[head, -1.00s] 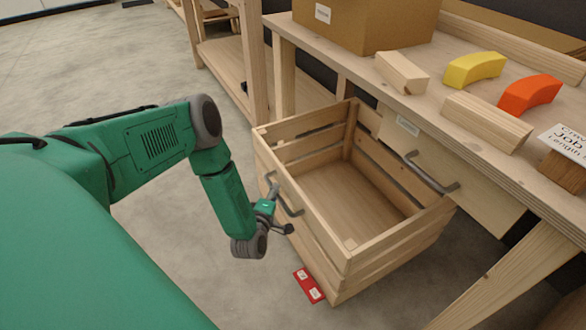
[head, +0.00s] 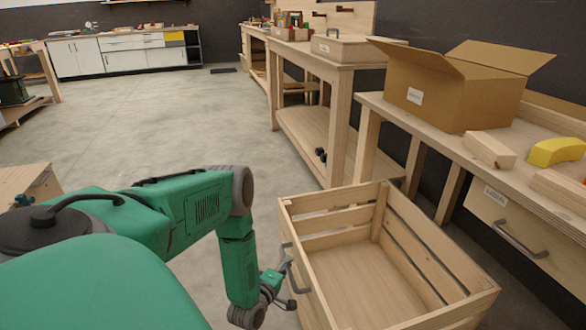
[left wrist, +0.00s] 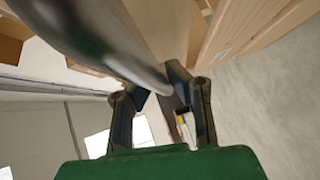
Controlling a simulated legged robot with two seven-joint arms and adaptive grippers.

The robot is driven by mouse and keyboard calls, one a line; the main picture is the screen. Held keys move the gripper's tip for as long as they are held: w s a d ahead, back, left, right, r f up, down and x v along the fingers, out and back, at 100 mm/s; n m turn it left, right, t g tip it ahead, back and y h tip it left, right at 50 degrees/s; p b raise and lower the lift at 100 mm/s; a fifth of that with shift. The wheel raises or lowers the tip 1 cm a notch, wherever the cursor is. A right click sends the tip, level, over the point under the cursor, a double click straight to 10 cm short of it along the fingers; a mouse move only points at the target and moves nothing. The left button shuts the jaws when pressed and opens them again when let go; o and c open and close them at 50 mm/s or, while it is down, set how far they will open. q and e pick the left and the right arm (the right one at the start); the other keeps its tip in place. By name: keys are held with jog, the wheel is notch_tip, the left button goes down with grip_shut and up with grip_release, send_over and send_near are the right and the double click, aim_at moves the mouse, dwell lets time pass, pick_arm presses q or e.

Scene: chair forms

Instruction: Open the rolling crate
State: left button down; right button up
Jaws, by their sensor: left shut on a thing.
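The rolling crate (head: 400,254) is an open-topped box of pale wooden slats on the floor, at the lower right of the head view. It looks empty, and its lower part is cut off by the frame. A grey bar handle (head: 303,278) is on its left face. My left gripper (head: 287,281) is at this handle and shut on it. In the left wrist view the handle is a thick blurred grey bar (left wrist: 105,45) running between the fingers of my left gripper (left wrist: 158,85). My right gripper is not in view.
A workbench (head: 420,115) with a handled drawer (head: 520,240) stands right of the crate. It carries an open cardboard box (head: 450,95), wood blocks (head: 489,148) and a yellow arc (head: 556,151). Another bench (head: 345,78) stands behind. The concrete floor (head: 165,120) is clear at left and behind.

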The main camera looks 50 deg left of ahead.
pick_arm(q)
jog(key=shift+s+d+f, duration=0.15)
jog(key=shift+s+f, duration=0.1)
jog(key=shift+f, duration=0.05)
jog(key=c, duration=1.5)
grip_release()
jog(key=shift+c, duration=0.2)
jog(key=shift+w+r, duration=0.1)
jog(key=v, duration=1.2)
